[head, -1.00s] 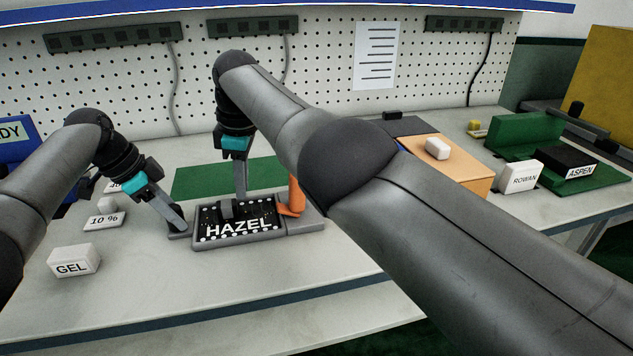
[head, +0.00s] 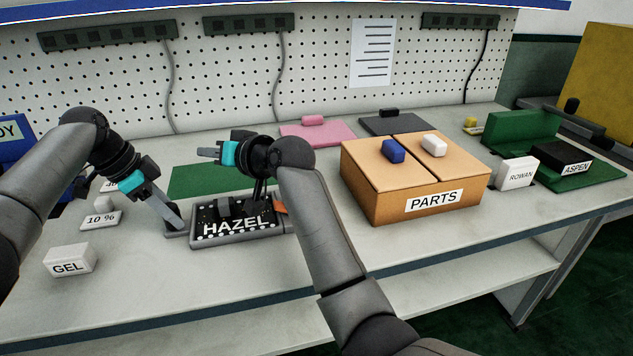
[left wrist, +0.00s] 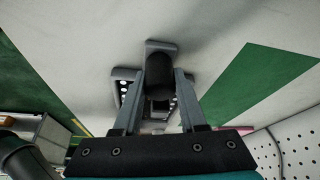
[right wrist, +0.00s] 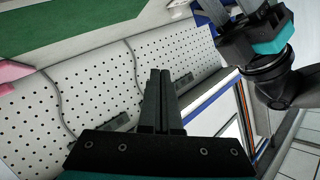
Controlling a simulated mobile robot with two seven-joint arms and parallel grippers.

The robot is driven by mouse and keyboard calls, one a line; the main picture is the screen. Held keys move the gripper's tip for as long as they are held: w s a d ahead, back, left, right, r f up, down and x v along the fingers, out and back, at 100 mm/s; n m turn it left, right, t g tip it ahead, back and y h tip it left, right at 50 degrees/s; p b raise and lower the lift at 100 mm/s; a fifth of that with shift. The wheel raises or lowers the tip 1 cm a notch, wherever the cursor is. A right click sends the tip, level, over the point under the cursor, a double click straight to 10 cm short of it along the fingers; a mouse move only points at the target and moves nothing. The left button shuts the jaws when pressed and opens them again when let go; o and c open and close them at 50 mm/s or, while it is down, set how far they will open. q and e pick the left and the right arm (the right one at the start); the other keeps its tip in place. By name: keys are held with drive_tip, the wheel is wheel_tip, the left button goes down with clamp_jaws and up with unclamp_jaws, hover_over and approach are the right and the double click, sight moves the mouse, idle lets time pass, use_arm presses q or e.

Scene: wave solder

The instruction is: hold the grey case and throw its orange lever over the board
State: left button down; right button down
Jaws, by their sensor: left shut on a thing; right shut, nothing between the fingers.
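The grey case (head: 178,234) lies on the bench with the dark HAZEL board (head: 210,236) in it. My left gripper (head: 177,224) is shut on the case's left end. In the left wrist view its fingers (left wrist: 160,95) close around a dark rounded part (left wrist: 160,72), with grey case edges beyond. The orange lever (head: 281,209) shows only in part at the case's right end, behind my right arm; its full position is hidden. My right gripper (head: 208,153) is shut and empty, raised above and behind the case, pointing left. Its fingers (right wrist: 160,95) touch in the right wrist view.
A green mat (head: 200,181) lies behind the case. The PARTS box (head: 380,208) stands to the right, with a pink mat (head: 315,134) behind. White GEL (head: 69,260) and 10 % (head: 101,220) blocks are at left. The bench front is clear.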

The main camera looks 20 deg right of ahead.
use_arm(q)
drive_tip(key=shift+s+f, duration=0.1)
drive_tip(key=shift+f, duration=0.1)
use_arm(e)
drive_tip(key=s+d+r+m+t+h, duration=0.2)
drive_tip(key=s+d+r+m+t, duration=0.3)
drive_tip(key=s+d+m+t, duration=0.5)
drive_tip(key=s+d+f+m+g+h, duration=0.1)
drive_tip(key=s+d+f+m, duration=0.1)
drive_tip(key=d, duration=0.3)
drive_tip(key=s+d+f+m+g+h, duration=0.1)
drive_tip(key=s+d+f+m, duration=0.2)
drive_tip(key=d+f, duration=0.1)
drive_tip(key=s+d+f+m+g, duration=0.2)
drive_tip(key=d+f, duration=0.2)
drive_tip(key=d, duration=0.1)
drive_tip(key=shift+s+d+f+h, duration=0.1)
drive_tip(key=shift+s+d+h, duration=0.05)
drive_tip(key=shift+d+h, duration=0.25)
drive_tip(key=shift+m, duration=0.3)
drive_tip(key=shift+w+a, duration=1.05)
drive_tip(key=shift+w, duration=0.55)
drive_tip(key=shift+w+a, duration=1.1)
drive_tip(key=shift+w, duration=0.45)
drive_tip(key=shift+w+a, duration=1.05)
drive_tip(key=shift+w, duration=0.55)
